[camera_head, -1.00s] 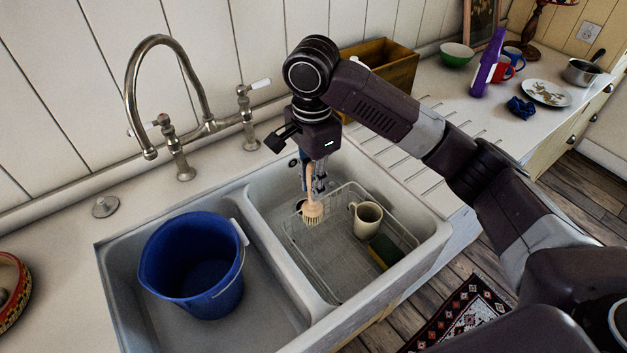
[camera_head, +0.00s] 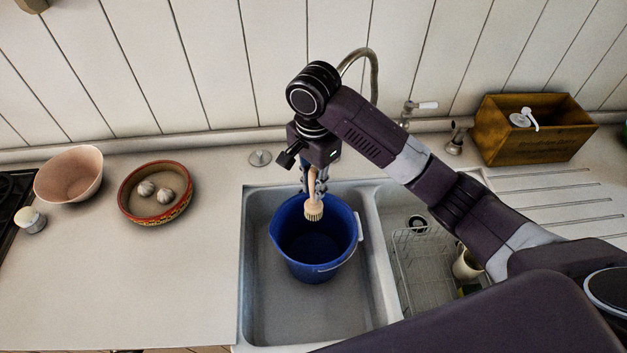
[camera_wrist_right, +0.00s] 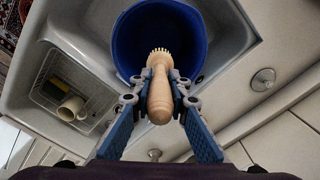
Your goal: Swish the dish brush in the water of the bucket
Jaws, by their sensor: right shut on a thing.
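The dish brush (camera_head: 314,207) has a pale wooden handle and a round bristle head, and its head points down. My right gripper (camera_head: 314,178) is shut on the brush handle; the grip also shows in the right wrist view (camera_wrist_right: 160,97), with the brush (camera_wrist_right: 160,100) between the fingers. The blue bucket (camera_head: 345,255) stands in the left sink basin. In the head view the brush head appears over the bucket's opening, towards its back; I cannot tell whether it is below the rim. No water surface can be made out in the bucket. My left gripper is not in view.
The right basin holds a wire rack (camera_head: 420,268) and a cream mug (camera_head: 466,266). The tap (camera_head: 372,62) rises behind the sink, partly hidden by my arm. A patterned bowl (camera_head: 130,200) and a pink bowl (camera_head: 68,178) stand on the left counter, which is otherwise mostly clear.

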